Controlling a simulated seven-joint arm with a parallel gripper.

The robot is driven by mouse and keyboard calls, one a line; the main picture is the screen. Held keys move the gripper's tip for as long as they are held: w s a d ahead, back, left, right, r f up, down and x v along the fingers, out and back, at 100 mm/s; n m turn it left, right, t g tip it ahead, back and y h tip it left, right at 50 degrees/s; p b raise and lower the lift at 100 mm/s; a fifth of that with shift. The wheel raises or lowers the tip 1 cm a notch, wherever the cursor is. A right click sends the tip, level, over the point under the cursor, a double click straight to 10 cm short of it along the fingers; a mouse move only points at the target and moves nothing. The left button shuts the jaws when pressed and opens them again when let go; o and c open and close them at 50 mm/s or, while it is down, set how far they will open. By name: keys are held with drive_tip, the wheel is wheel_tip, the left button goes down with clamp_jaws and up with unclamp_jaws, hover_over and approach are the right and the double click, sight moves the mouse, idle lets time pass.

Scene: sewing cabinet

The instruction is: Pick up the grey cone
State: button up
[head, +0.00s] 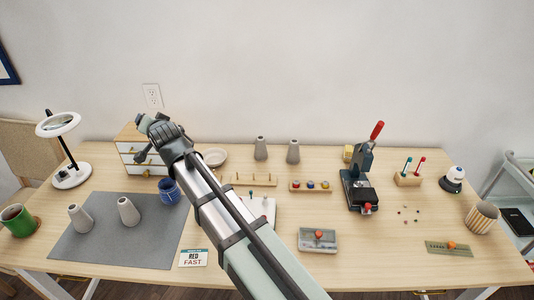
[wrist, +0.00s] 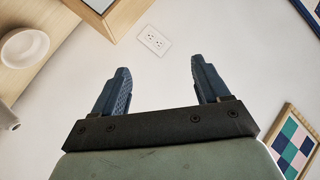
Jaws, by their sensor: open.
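Several grey cones show in the head view. Two stand on the grey mat (head: 95,250) at the left: a left cone (head: 79,218) and a right cone (head: 128,211). Two more stand at the back of the table, a left cone (head: 261,149) and a right cone (head: 293,152). My gripper (head: 146,126) is raised in front of the small drawer cabinet, apart from all cones. In the wrist view my gripper (wrist: 160,78) is open, with nothing between its fingers. A grey piece at that view's left edge is cut off; I cannot tell whether it is a cone.
The drawer cabinet (head: 130,154) and blue mug (head: 168,190) are near the mat. A green mug (head: 17,220) and ring lamp (head: 72,175) stand left. A bowl (head: 215,157) sits behind my arm. The mat's front is clear.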

drive_tip(key=w+d+f+m+h, duration=0.1)
drive_tip(key=w+d+f+m, duration=0.15)
drive_tip(key=d, duration=0.25)
drive_tip(key=w+d+f+m, duration=0.1)
drive_tip(key=w+d+m, duration=0.2)
drive_tip(key=d, duration=0.3)
drive_tip(key=m+t+h, duration=0.2)
drive_tip(key=m, duration=2.3)
approach(297, 145)
drive_tip(key=x, duration=0.6)
drive_tip(key=shift+w+r, duration=0.2)
drive_tip(key=shift+r, duration=0.15)
drive_tip(key=shift+f+x, duration=0.15)
drive_tip(key=shift+x, duration=1.3)
drive_tip(key=shift+f+x, duration=0.2)
drive_tip(key=shift+x, duration=1.3)
drive_tip(key=shift+s+a, duration=0.1)
drive_tip(key=shift+s, duration=0.15)
drive_tip(key=c, duration=1.4)
